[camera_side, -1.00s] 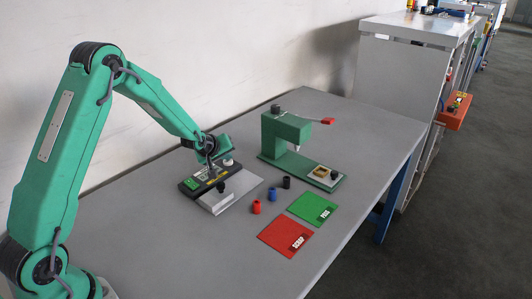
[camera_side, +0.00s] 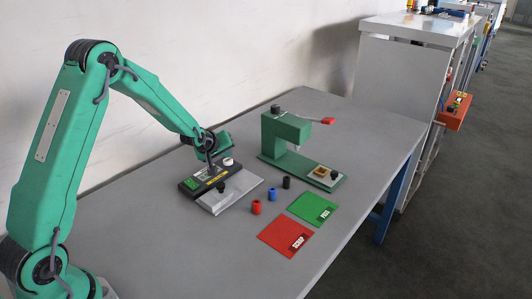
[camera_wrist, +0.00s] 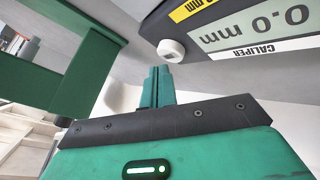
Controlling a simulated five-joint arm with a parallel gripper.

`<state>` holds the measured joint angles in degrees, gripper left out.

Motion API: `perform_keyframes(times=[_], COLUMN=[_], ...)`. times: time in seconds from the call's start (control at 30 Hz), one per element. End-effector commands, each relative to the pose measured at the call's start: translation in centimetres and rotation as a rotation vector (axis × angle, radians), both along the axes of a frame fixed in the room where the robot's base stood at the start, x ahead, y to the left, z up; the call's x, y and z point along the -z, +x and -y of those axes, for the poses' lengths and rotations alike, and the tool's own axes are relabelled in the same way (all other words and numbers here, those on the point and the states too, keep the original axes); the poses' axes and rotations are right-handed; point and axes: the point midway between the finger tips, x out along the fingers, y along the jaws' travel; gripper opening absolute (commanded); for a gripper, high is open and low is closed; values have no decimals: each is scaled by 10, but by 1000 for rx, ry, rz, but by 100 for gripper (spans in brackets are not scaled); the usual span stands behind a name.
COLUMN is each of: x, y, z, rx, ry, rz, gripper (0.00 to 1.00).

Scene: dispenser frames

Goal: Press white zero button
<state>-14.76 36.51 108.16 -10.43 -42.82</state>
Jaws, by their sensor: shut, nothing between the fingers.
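The caliper unit (camera_side: 190,184) is a dark box with a green display on the table. In the wrist view its display (camera_wrist: 262,28) reads 0.0 mm, upside down. The white zero button (camera_wrist: 172,50) sticks out near the display's end; it also shows as a white round knob in the side view (camera_side: 228,162). My gripper (camera_wrist: 157,72) is shut and empty, with its fingertips just below and left of the button in the wrist view. In the side view my gripper (camera_side: 212,171) is above the unit, beside the button; I see no clear contact.
A green press (camera_side: 285,138) with a red-tipped lever stands to the right. Red (camera_side: 257,207), blue (camera_side: 273,194) and black (camera_side: 287,183) bushings stand in front of it. A green pad (camera_side: 315,208) and a red scrap pad (camera_side: 275,240) lie nearer.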

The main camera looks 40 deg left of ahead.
Motion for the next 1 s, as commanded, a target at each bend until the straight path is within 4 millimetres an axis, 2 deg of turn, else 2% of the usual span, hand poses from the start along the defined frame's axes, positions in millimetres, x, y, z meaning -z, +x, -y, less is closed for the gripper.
perform_keyframes(times=[0.57,1.0], x=[-6,-35], y=[0,0], z=[0,0], rx=[0,0], ry=[0,1], rz=[1,2], gripper=[0,0])
